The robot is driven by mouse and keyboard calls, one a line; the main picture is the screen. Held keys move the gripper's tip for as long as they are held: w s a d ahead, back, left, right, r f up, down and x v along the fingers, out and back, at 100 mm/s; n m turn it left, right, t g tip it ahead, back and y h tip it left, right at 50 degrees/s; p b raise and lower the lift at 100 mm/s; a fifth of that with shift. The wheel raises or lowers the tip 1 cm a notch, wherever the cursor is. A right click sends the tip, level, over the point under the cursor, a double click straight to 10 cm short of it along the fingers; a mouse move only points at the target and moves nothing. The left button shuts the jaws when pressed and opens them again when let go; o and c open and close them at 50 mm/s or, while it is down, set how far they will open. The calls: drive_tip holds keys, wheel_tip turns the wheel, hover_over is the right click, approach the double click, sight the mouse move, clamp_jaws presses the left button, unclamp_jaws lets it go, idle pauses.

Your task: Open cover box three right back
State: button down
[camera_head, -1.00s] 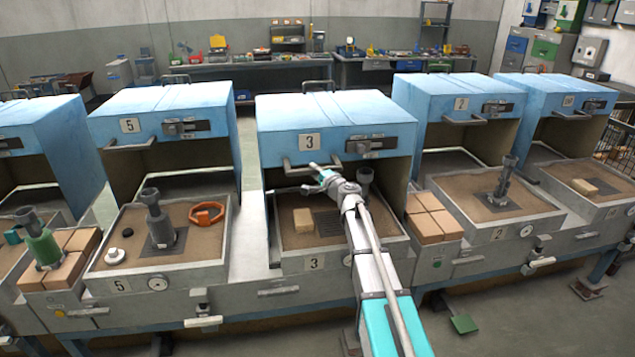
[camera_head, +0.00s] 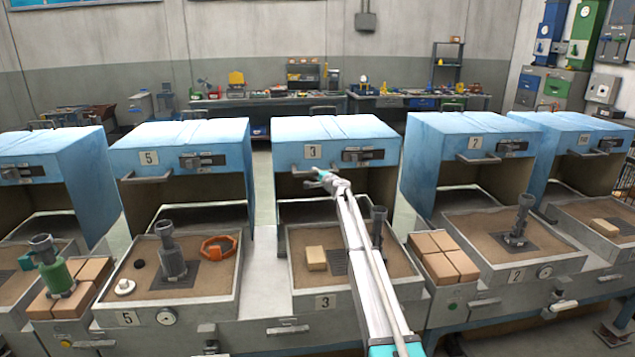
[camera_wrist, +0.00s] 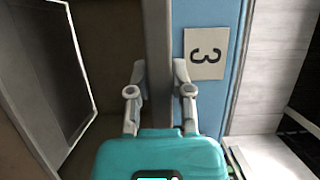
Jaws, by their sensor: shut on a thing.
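The blue cover (camera_head: 345,131) of box three stands in the middle of the head view, with a "3" label on its front. Its front sits roughly in line with the neighbouring covers, behind box three's sand tray (camera_head: 300,276). My gripper (camera_head: 322,178) is at the grey handle bar (camera_head: 303,172) on the cover's lower front edge. In the wrist view the two fingers (camera_wrist: 159,92) are shut around the bar (camera_wrist: 158,45), beside the "3" plate (camera_wrist: 205,54). My forearm hides part of the tray and cover.
Box three's tray holds a tan block (camera_head: 315,258) and a dark grey fitting (camera_head: 379,228). Cover five (camera_head: 190,140) stands at left, cover two (camera_head: 465,135) at right. Tan bricks (camera_head: 444,257) sit beside the tray at right. A light bare surface (camera_head: 263,250) lies to its left.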

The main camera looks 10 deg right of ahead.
drive_tip(key=shift+w, duration=0.8)
drive_tip(key=c, duration=0.5)
unclamp_jaws()
drive_tip(key=shift+s, duration=0.1)
drive_tip(key=v, duration=1.1)
drive_tip(key=shift+s+d, duration=0.15)
drive_tip(key=shift+s, duration=0.25)
